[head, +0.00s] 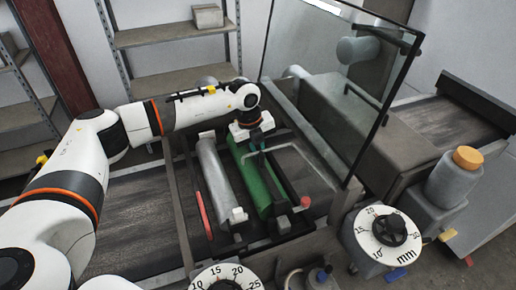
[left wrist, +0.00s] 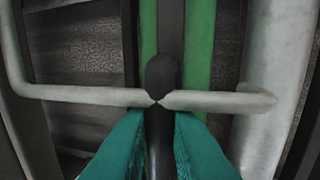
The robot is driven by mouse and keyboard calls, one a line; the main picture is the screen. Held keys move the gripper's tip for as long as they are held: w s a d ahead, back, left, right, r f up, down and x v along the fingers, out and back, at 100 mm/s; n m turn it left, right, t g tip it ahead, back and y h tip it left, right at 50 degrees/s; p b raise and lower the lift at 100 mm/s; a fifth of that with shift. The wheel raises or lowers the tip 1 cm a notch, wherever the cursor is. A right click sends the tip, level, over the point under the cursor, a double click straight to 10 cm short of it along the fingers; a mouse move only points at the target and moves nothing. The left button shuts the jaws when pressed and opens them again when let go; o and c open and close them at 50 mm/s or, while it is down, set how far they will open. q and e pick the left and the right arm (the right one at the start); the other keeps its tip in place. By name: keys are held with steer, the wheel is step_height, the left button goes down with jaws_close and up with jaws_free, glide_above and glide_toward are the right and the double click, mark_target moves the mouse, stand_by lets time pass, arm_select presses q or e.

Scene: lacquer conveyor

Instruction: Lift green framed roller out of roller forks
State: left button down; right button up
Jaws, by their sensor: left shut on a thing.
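The green framed roller (head: 262,185) lies lengthwise in the machine, beside a pale grey roller (head: 215,170) on its left. My left gripper (head: 259,147) is over the green roller, with its teal fingers pointing down. In the left wrist view the teal fingers (left wrist: 158,130) are shut on the dark handle (left wrist: 160,85) of the roller's pale wire frame (left wrist: 85,95). The green roller (left wrist: 198,45) shows behind the handle, partly covered by it. Whether the roller ends still touch the forks cannot be told. My right gripper is not in view.
A glass guard (head: 335,75) stands upright right of the rollers. Two numbered dials (head: 388,236) (head: 226,278) sit at the front. A red bar (head: 202,200) lies left of the grey roller. Shelves (head: 170,35) stand behind, and another conveyor (head: 450,125) is at right.

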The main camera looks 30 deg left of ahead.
arm_select(q)
steer(key=shift+r+p, duration=2.2)
steer(key=shift+r, duration=1.85)
steer(key=shift+w+r, duration=0.1)
steer(key=shift+r, duration=0.35)
step_height(320, 180, up, 2)
steer(key=shift+r+p, duration=0.1)
steer(key=shift+p, duration=0.65)
